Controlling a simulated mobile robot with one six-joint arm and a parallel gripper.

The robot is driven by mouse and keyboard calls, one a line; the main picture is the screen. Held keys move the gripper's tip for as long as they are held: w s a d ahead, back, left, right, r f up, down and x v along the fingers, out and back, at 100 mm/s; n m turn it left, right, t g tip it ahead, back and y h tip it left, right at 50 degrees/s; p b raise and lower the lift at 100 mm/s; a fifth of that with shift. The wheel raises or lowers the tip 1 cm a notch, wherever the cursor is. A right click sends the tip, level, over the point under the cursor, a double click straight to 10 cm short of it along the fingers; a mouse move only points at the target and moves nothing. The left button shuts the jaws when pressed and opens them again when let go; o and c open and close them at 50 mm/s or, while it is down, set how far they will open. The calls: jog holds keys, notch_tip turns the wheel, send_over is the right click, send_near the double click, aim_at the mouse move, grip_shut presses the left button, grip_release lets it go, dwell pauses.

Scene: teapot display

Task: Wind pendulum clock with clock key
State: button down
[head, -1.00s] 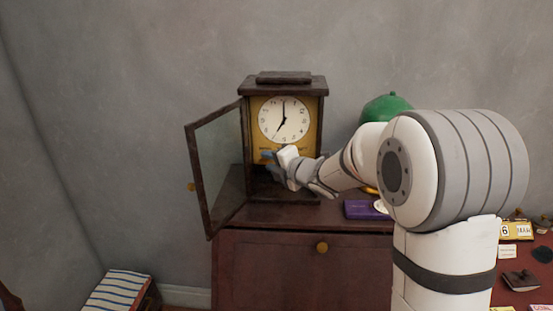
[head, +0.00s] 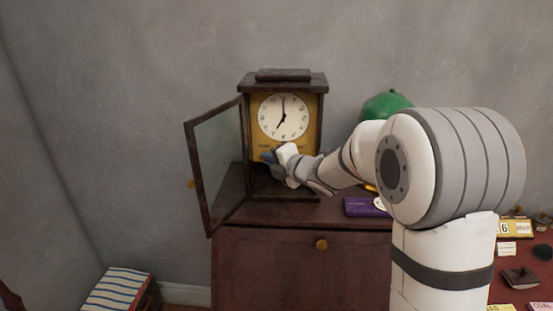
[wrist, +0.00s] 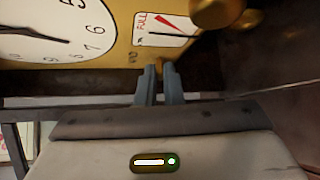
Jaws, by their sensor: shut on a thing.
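The pendulum clock (head: 313,130) stands on a dark red cabinet, its glass door (head: 218,160) swung open to the left. Its white dial (head: 284,117) shows about seven o'clock. In the wrist view the dial (wrist: 50,30) is at upper left, beside a small FULL gauge (wrist: 165,28) and round brass parts (wrist: 218,12). My gripper (head: 268,157) is at the lower front of the clock, below the dial. In the wrist view its fingers (wrist: 160,75) are nearly together at the yellow panel. A small brass piece (wrist: 169,69) shows at the tips, perhaps the clock key; most of it is hidden.
The cabinet (head: 270,265) carries a purple box (head: 358,207) right of the clock. A green round object (head: 386,104) stands behind my arm. A red table (head: 520,280) with small items is at right. The open door borders my gripper's left side.

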jog(key=m+t+y+b, duration=0.1)
jog(key=b, duration=0.5)
jog(key=m+t+y+b, duration=0.1)
jog(key=m+b, duration=0.1)
jog(key=b, duration=0.5)
jog(key=shift+f+m+t+y, duration=0.3)
jog(key=shift+y, duration=0.1)
jog(key=shift+r, duration=0.2)
jog(key=c, duration=1.6)
grip_release()
jog(key=shift+f, duration=0.2)
jog(key=shift+b+v, duration=0.3)
jog(key=shift+v, duration=3.7)
jog(key=shift+w+d+r, duration=0.1)
jog(key=shift+r, duration=0.05)
